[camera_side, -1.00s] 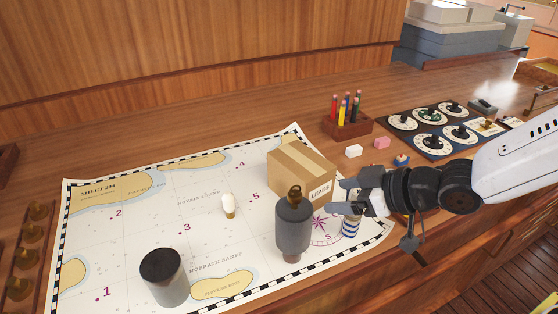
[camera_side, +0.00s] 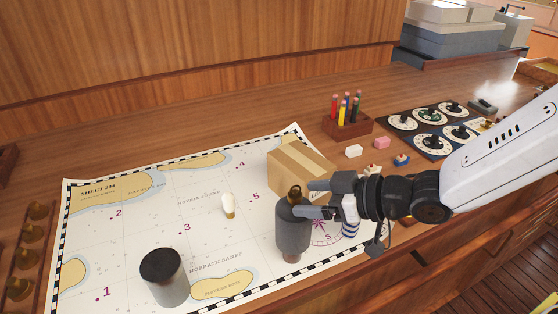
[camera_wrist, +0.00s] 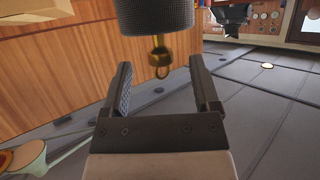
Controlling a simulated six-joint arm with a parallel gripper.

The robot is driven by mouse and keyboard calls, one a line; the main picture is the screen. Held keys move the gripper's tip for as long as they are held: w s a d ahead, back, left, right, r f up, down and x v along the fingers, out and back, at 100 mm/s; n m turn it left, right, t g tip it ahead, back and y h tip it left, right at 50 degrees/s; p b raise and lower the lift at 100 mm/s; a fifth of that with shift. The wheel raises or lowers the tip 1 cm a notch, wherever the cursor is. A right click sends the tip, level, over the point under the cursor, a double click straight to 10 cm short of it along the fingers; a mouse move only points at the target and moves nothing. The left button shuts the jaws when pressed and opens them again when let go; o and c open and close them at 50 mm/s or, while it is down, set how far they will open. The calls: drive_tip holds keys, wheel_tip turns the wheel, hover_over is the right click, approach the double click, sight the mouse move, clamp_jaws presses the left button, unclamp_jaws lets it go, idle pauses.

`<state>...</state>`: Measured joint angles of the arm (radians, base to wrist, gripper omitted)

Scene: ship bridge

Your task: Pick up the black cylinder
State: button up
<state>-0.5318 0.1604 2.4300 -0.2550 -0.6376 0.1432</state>
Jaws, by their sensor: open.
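A dark grey cylinder with a brass ring on top (camera_side: 292,230) stands upright on the chart. My gripper (camera_side: 310,198) is open beside its top, coming from the right, with its fingertips close to the ring. In the wrist view, the same dark cylinder (camera_wrist: 155,16) shows at the top edge, textured and cut off, with its brass ring (camera_wrist: 160,58) between my open fingers. I cannot tell whether the fingers touch it. Another cylinder, black on top and grey at the side (camera_side: 164,278), stands at the chart's front left, away from my gripper.
A cardboard box (camera_side: 290,168) is just behind the gripper. A blue-and-white striped object (camera_side: 350,229) is partly hidden below it. A small white-and-brass piece (camera_side: 228,205) sits on the chart (camera_side: 140,225). A pencil holder (camera_side: 347,124) stands behind. The chart's left middle is clear.

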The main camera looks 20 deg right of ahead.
sight(289, 198)
drive_tip(key=shift+w+a, duration=0.15)
drive_tip(key=shift+x, duration=2.55)
drive_tip(key=shift+c, duration=0.2)
clamp_jaws()
